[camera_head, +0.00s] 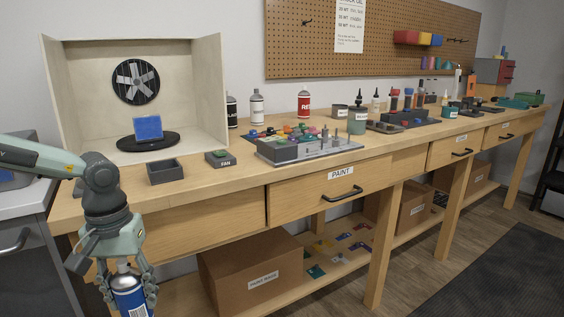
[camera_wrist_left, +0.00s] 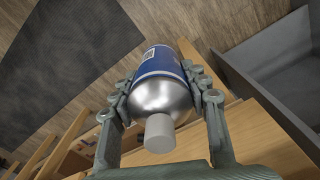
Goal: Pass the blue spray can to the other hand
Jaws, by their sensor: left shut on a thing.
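The blue spray can (camera_head: 131,297) is at the bottom left of the head view, in front of the workbench. My left gripper (camera_head: 128,285) points down and is shut on the can near its top, with a finger on each side. In the left wrist view the can (camera_wrist_left: 165,75) lies between the two fingers of my left gripper (camera_wrist_left: 161,92). Its silver shoulder and pale grey cap face the camera. The can's lower end is cut off in the head view. My right gripper does not show.
The wooden workbench (camera_head: 235,192) runs along the wall. A spray booth (camera_head: 195,85) with a fan and a blue block on a turntable stands on it. Black, white and red cans stand behind the paint rack. A cardboard box (camera_head: 250,270) sits on the lower shelf. The floor at right is open.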

